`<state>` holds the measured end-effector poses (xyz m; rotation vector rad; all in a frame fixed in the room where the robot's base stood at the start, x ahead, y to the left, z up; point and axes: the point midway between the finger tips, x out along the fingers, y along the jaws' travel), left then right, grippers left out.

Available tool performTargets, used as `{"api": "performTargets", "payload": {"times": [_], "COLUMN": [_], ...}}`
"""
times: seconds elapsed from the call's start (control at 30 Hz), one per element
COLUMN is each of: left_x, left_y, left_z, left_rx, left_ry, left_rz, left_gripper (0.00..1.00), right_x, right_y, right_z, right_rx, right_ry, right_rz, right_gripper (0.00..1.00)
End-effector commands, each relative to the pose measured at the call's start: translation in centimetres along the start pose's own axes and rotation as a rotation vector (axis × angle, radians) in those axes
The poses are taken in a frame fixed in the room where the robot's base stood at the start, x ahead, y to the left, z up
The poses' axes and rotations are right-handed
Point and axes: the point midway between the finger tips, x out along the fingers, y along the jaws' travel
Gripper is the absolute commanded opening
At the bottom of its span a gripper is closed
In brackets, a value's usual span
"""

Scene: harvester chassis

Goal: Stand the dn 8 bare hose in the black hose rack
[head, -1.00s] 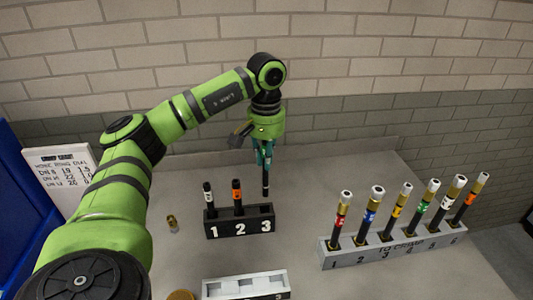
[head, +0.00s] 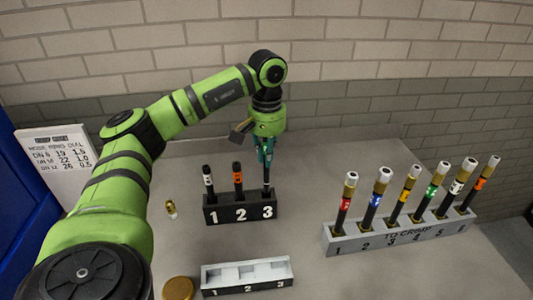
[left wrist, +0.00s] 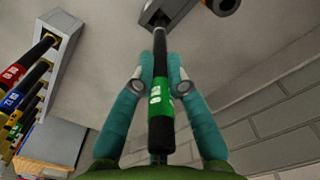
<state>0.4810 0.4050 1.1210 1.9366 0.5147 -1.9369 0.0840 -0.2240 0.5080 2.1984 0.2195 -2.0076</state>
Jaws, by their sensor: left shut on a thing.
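My left gripper (head: 266,153) is shut on a black hose with a green label (left wrist: 160,92), taken here as the dn 8 bare hose. The hose (head: 267,178) is near upright, at slot 3 of the black hose rack (head: 240,213). In the left wrist view its far end meets the rack (left wrist: 150,12) at the opening; how deep it sits cannot be told. The fingertips (left wrist: 160,82) press on both sides of the hose. Slots 1 and 2 hold a white-banded hose (head: 208,180) and an orange-banded hose (head: 238,178). My right gripper is not in view.
A grey TO CRIMP rack (head: 400,235) with several colour-banded hoses stands at the right. A white slotted tray (head: 247,276) lies in front. A brass fitting (head: 171,209) and a round brass-coloured piece (head: 178,289) are at the left. A brick wall (head: 400,60) rises behind.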

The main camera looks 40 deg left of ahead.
Motion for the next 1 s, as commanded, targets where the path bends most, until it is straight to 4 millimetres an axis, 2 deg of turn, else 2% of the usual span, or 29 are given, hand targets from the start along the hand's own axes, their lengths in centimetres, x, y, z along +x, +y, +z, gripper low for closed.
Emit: {"api": "performTargets", "payload": {"times": [0.27,1.0], "left_x": [0.3,2.9], "left_y": [0.0,0.0], "left_z": [0.0,0.0], "left_rx": [0.001,0.000], "left_ry": [0.000,0.001], "left_rz": [0.000,0.001], "left_gripper": [0.00,0.00], "right_x": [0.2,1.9], "right_y": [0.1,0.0], "right_z": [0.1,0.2], "right_rx": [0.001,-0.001], "right_ry": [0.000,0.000], "right_rz": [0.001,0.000], "right_gripper": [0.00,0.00]}}
